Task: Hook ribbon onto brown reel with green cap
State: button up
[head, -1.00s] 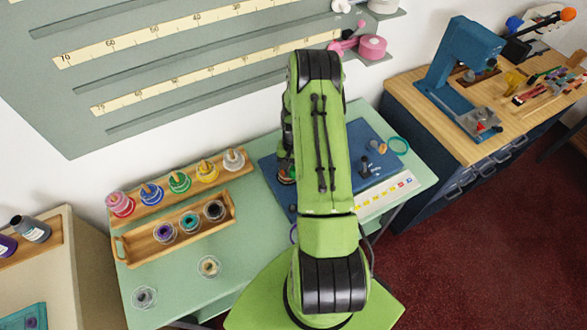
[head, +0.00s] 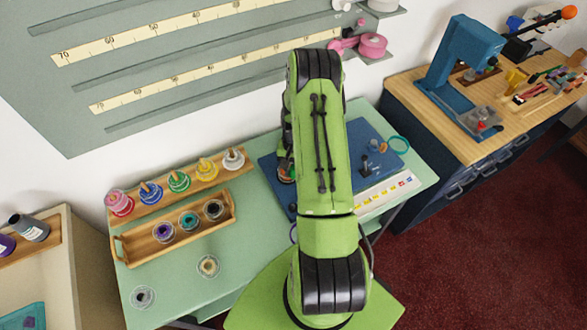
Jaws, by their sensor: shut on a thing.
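My green arm covers the middle of the blue mat (head: 268,171). Only a dark sliver of my gripper (head: 285,160) shows past the arm's left edge, low over the mat. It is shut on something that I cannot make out. Just below it is a small part of an orange-brown round thing (head: 285,175) on the mat. It may be the brown reel, but no green cap can be told on it. I cannot tell whether the gripper touches it. No ribbon can be made out there.
A wooden rack (head: 181,194) of coloured spools and a wooden tray (head: 125,247) of jars stand on the left of the counter. Two loose jars (head: 208,266) (head: 143,297) stand in front. A teal ring (head: 398,145) and a small dark stand (head: 367,166) are right of my arm.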

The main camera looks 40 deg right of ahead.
jog(key=shift+w, duration=0.15)
dwell(0.3)
notch_tip(320, 180, up, 2)
jog(key=shift+w+d+p, duration=0.15)
jog(key=shift+p, duration=0.5)
jog(key=shift+r+p, duration=0.8)
jog(key=shift+r, duration=0.7)
jog(key=shift+f, duration=0.1)
